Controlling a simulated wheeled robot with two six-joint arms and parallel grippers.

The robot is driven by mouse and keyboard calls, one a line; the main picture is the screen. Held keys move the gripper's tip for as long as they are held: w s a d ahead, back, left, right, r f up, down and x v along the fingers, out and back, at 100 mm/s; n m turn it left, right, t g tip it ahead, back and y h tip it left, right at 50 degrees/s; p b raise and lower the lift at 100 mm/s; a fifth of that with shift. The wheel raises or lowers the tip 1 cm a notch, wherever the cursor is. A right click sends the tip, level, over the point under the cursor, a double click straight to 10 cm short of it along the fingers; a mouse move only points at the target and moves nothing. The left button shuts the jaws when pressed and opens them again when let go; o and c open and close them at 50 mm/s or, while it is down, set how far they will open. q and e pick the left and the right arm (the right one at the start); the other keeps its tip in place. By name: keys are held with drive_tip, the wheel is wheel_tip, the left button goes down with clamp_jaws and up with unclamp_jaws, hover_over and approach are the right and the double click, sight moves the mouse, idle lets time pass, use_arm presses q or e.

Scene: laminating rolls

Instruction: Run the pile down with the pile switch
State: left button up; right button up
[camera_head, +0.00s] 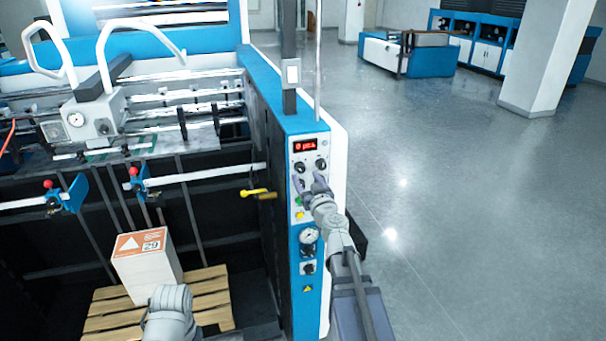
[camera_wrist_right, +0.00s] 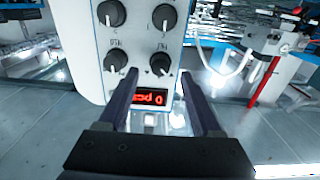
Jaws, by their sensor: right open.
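The control panel (camera_head: 324,180) on the blue machine post carries a red lit display (camera_head: 305,145) and several black knobs. Two knobs (camera_head: 320,165) sit just below the display. Which knob is the pile switch cannot be read. My right gripper (camera_head: 311,183) is open and empty in front of the panel. In the right wrist view the panel appears upside down, with the gripper (camera_wrist_right: 162,66) fingers spread around the row of knobs nearest the display (camera_wrist_right: 157,98); contact cannot be told. The pile, a white carton (camera_head: 148,273) with an orange label, stands on a wooden pallet (camera_head: 100,322). My left gripper does not show.
A pressure gauge (camera_head: 309,236) and another knob sit lower on the post. A yellow-handled lever (camera_head: 258,193) sticks out left of the post. Open grey floor (camera_head: 450,200) lies to the right. My left arm shows at the bottom, in front of the pallet.

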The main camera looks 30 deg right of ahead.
sight(301, 171)
drive_tip(key=w, duration=0.3)
drive_tip(key=shift+w+d, duration=0.3)
clamp_jaws()
idle(0.3)
